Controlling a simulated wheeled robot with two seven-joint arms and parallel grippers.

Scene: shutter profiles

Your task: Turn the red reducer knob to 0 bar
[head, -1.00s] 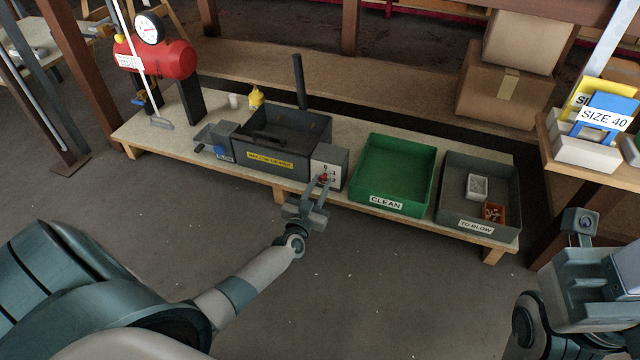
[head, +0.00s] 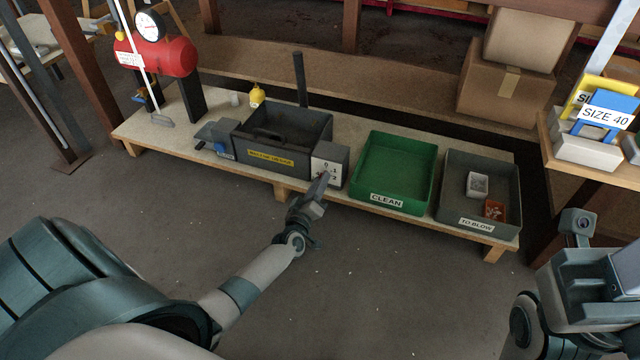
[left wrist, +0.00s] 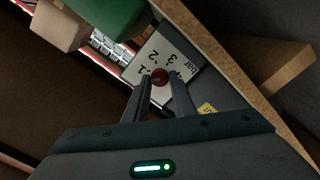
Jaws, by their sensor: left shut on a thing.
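The red reducer knob (left wrist: 160,77) shows in the left wrist view between the fingertips of my left gripper (left wrist: 160,88), which is shut on it. Behind it is a white dial plate (left wrist: 150,60) marked with numbers and "bar"; the knob's setting cannot be read. In the head view the plate is on the front of a grey box (head: 326,163) at the right end of the dark blow bin. My left gripper (head: 319,185) reaches it from the front and mostly hides the knob. My right arm is at the lower right; its fingers cannot be made out.
A green CLEAN crate (head: 363,190) and a grey TO BLOW crate (head: 450,210) stand right of the box on the low bench. The dark bin (head: 250,158) is to its left. A red tank (head: 175,58) with a gauge (head: 150,25) stands far left. The floor before the bench is clear.

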